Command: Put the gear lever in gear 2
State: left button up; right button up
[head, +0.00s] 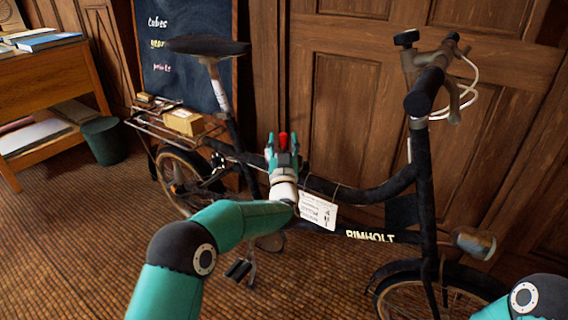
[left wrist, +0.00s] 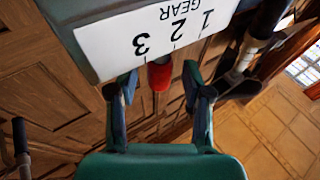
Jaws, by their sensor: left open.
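The gear lever's red knob (head: 283,140) shows at the bicycle's frame in the head view, between the fingers of my left gripper (head: 283,158). In the left wrist view the red knob (left wrist: 160,76) sits between the two fingertips of the left gripper (left wrist: 158,88). The fingers are open, with a gap at each side of the knob. A white gear plate (left wrist: 150,35) shows GEAR, 1, 2 and 3 upside down. The lever emerges below its edge, between the 3 and the 2 in this view; I cannot tell its exact gear. My right gripper is out of view.
The black bicycle (head: 370,237) stands before a panelled wooden wall (head: 345,100). A paper tag (head: 318,211) hangs on its frame. A chalkboard (head: 180,75) stands behind the saddle. A wooden shelf (head: 50,80) and a green bin (head: 104,141) are at the left. The left floor is clear.

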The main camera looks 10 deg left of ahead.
pick_arm(q)
jog(key=v, duration=1.1)
jog(key=shift+a, duration=0.15)
jog(key=a+f+g+y+p, duration=0.1)
jog(key=a+f+g, duration=0.2)
jog(key=a+f, duration=0.6)
jog(key=s+a+f+g+h, duration=0.1)
jog(key=s+f+g+h, duration=0.15)
jog(key=s+f, duration=0.4)
jog(key=s+a+f+g+h, duration=0.1)
jog(key=s+f+g, duration=0.25)
jog(key=f, duration=0.65)
jog(key=s+d+f+g+h, duration=0.2)
jog(key=s+d+f+g, duration=0.15)
jog(key=s, duration=0.55)
jog(key=s+d+f+g+h+p, duration=0.15)
jog(key=s+f+g, duration=0.25)
jog(key=s, duration=0.6)
jog(key=s+d+f+g+h, duration=0.2)
jog(key=s+d+f+g, duration=0.2)
jog(key=s, duration=0.5)
notch_tip(320, 180, up, 38)
jog(key=p, duration=3.7)
jog(key=shift+r+p, duration=0.25)
jog(key=shift+p, duration=0.1)
